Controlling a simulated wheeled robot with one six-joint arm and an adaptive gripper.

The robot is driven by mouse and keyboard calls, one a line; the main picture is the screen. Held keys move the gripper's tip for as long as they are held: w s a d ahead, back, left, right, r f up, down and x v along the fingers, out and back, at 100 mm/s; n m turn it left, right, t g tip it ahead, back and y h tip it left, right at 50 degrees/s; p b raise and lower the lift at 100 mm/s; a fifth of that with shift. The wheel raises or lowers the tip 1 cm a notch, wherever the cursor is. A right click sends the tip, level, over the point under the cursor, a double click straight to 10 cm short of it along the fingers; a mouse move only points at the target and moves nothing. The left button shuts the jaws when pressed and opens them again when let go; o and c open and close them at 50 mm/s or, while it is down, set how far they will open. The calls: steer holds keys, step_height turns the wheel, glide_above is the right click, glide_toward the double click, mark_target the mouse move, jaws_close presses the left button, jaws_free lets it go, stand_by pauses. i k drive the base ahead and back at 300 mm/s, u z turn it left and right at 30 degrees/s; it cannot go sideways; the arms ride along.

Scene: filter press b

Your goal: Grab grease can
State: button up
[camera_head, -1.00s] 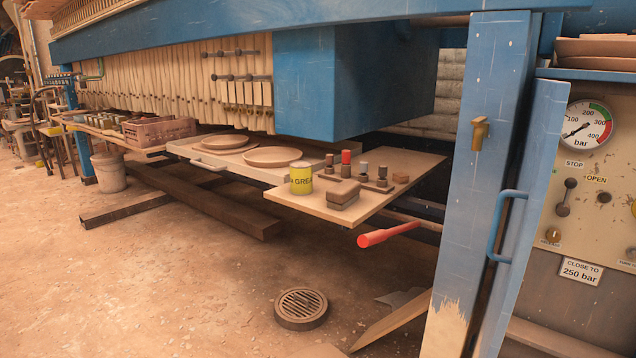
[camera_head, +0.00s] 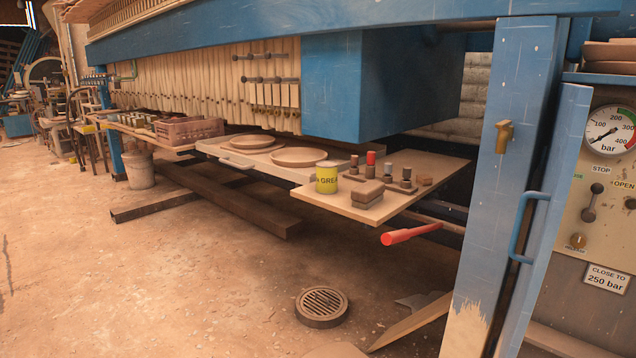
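The grease can (camera_head: 327,178) is a small yellow cylinder with dark lettering that reads "GREA". It stands upright on the left part of a wooden board (camera_head: 412,167) that juts out below the blue press. A brown block (camera_head: 367,194) sits just to its right, and a round disc lies to its left. My gripper is not in view.
Small fittings, one with a red top (camera_head: 371,160), stand behind the can on the board. A red-handled lever (camera_head: 409,234) sticks out below. A blue post (camera_head: 507,160) rises at right.

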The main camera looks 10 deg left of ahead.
mark_target(326, 172)
steer(key=z, duration=0.05)
steer(key=k, duration=1.2)
steer(key=u, duration=0.6)
steer(key=i, duration=0.7)
steer(key=u, duration=0.7)
steer(key=i, duration=0.7)
steer(key=z, duration=0.5)
steer(key=i, duration=0.7)
steer(key=z, duration=0.5)
